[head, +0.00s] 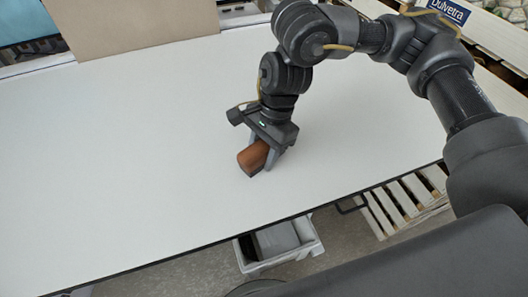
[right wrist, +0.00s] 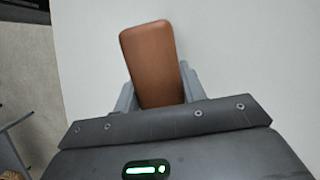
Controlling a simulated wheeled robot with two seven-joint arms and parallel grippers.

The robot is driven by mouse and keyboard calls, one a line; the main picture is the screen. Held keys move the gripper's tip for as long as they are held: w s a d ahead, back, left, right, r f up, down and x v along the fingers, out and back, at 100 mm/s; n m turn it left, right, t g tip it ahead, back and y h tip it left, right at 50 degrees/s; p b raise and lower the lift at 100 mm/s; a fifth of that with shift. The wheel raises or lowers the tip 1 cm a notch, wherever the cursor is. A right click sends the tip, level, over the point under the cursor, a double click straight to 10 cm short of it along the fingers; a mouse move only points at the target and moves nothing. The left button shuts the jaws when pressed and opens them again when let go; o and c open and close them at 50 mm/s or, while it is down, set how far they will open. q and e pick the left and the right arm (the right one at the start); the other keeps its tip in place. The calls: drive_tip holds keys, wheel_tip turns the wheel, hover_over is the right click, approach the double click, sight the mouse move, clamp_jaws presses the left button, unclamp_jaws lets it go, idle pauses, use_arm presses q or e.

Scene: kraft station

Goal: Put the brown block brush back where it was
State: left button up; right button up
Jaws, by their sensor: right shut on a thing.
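The brown block brush (head: 250,157) is at the middle of the white table (head: 130,150), near its front edge. It also shows in the right wrist view (right wrist: 153,62), as a brown rounded block between the two fingers. My right gripper (head: 265,155) points down and is shut on the brush. The brush's near end sticks out of the jaws toward the left. I cannot tell whether its underside touches the table. My left gripper is not in view.
A cardboard-coloured panel (head: 130,25) stands at the table's back. A grey bin (head: 278,244) and a wooden pallet (head: 405,203) are below the front edge.

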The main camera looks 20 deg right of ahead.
drive_tip(key=o, duration=0.6)
drive_tip(key=shift+s+f, duration=0.3)
drive_tip(key=shift+f, duration=0.35)
drive_tip(key=shift+o, duration=1.4)
drive_tip(key=shift+w+f, duration=0.1)
drive_tip(key=shift+w, duration=0.05)
drive_tip(key=shift+r+p, duration=0.6)
drive_tip(key=shift+p, duration=0.05)
drive_tip(key=shift+w+r, duration=0.1)
drive_tip(key=shift+r, duration=0.25)
drive_tip(key=b+v, duration=0.1)
drive_tip(key=v, duration=1.1)
drive_tip(key=shift+w+a+b, duration=0.1)
drive_tip(key=shift+w+b, duration=0.05)
drive_tip(key=shift+b, duration=0.15)
